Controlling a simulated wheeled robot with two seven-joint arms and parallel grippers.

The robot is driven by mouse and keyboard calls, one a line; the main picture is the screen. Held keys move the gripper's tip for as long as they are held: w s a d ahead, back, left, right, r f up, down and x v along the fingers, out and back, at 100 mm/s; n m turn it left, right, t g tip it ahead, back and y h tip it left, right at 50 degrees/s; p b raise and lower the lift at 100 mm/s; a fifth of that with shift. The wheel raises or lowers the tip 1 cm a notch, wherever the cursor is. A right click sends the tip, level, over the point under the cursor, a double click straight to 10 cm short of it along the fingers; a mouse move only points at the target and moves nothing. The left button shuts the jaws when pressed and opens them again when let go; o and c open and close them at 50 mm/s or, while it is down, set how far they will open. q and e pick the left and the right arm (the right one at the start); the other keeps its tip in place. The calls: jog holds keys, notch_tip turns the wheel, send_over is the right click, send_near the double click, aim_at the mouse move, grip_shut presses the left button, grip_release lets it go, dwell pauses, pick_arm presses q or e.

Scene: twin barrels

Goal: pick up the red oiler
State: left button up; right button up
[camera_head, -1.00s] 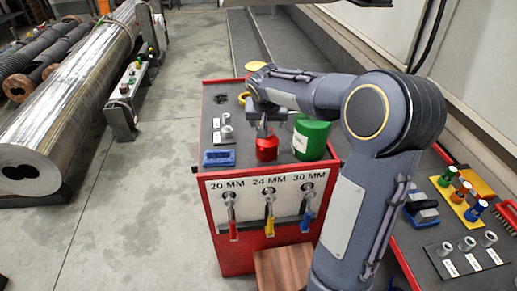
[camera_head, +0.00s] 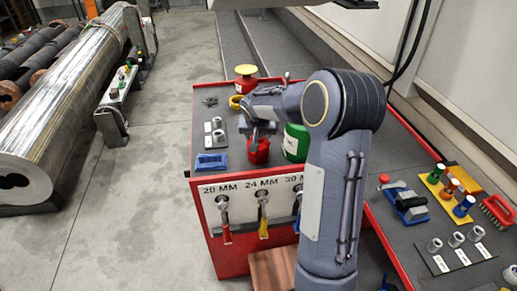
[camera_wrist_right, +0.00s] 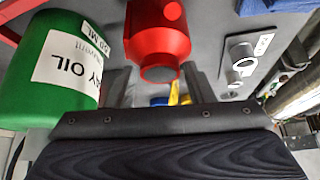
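The red oiler (camera_head: 258,153) stands upright on the grey top of the red tool cart (camera_head: 202,133), left of the green oil can (camera_head: 296,143). My right gripper (camera_head: 260,138) points down at the oiler's upper part. In the right wrist view, the oiler (camera_wrist_right: 160,35) lies between the two fingers of the gripper (camera_wrist_right: 157,78), which stand apart on either side of it. I see no clear grip. The green can (camera_wrist_right: 62,65) is close beside the left finger there. My left gripper is not in view.
A blue tool (camera_head: 211,162) and small sockets (camera_head: 218,132) lie left of the oiler. A yellow ring (camera_head: 236,102) and a red item with a yellow top (camera_head: 245,78) are behind. Wrenches (camera_head: 263,215) hang on the front. The floor left of the cart is clear.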

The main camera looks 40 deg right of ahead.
grip_shut()
jog(key=shift+r, duration=0.1)
